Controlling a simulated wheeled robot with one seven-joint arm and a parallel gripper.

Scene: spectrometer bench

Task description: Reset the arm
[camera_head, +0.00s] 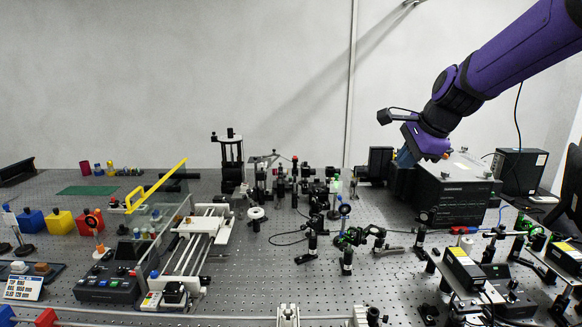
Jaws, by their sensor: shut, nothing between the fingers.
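My purple and black arm reaches in from the upper right. Its end, my gripper (404,160), points down and a little left, in front of the top left of a large black instrument box (455,197). The gripper is small and dark here; its fingers are shut and I see nothing held. I cannot tell whether the fingertips touch the box or hang clear of it. A small black part juts out left from the wrist.
The perforated optical bench (255,270) holds several posts and mounts mid-bench. Black boxes (465,268) crowd the front right. Space above the bench's left half is open.

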